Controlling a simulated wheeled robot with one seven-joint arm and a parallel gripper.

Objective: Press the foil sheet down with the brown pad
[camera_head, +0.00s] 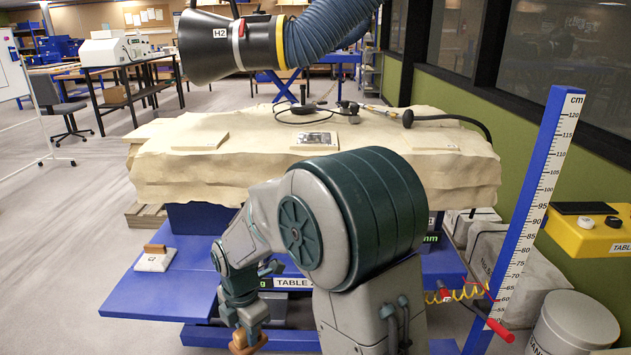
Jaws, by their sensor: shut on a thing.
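My gripper (246,337) is low at the bottom of the view, in front of the blue table. It is shut on a brown object, which I take to be the brown pad (243,349); the fingers and the frame's bottom edge partly hide it. A small shiny dark-and-silver sheet, probably the foil sheet (314,139), lies on a pale flat slab in the middle of the large cream block. It is well beyond and above my gripper, and apart from it.
The cream block (165,178) also bears plain slabs left (201,141) and right (430,142), and tools behind. A black hood (215,50) hangs above; a height scale (535,215) stands right.

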